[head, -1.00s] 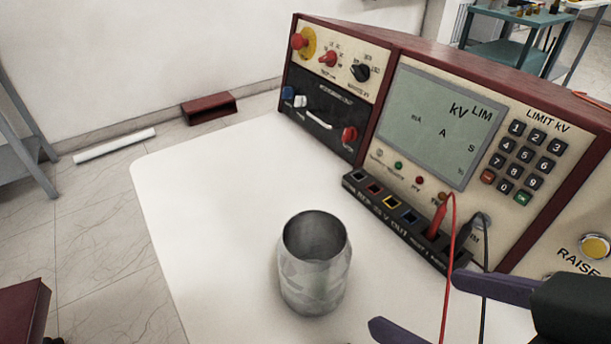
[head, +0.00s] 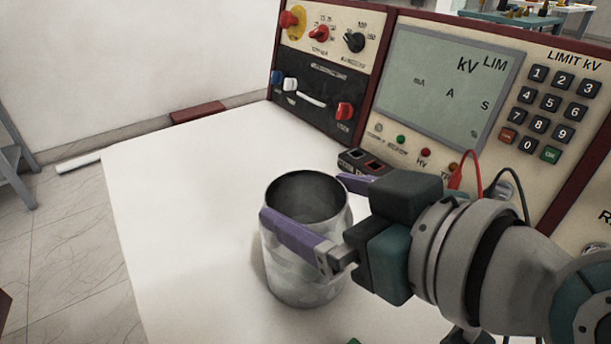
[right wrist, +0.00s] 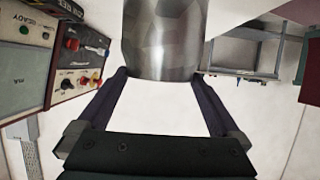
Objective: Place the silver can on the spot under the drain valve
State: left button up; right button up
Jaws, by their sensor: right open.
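The silver can (head: 300,280) stands upright and open-topped on the white table (head: 180,210). My right gripper (head: 303,197) is open, with one purple finger on the near side of the can and the other behind it on the far side. In the right wrist view the can (right wrist: 164,40) stands between the tips of the two fingers (right wrist: 159,76), with white gaps beside the lower fingers. I cannot tell whether either finger touches it. The drain valve and the spot under it are not in view. My left gripper is not in view.
A test set (head: 440,85) with a screen, keypad and knobs stands along the back right of the table. Red and black leads plug in near my right wrist. The table left of the can is clear.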

jog(key=x, duration=0.2)
jog(key=shift+w+a+f, duration=0.15)
jog(key=shift+w+a, duration=0.05)
jog(key=shift+w, duration=0.1)
grip_shut()
dwell(0.6)
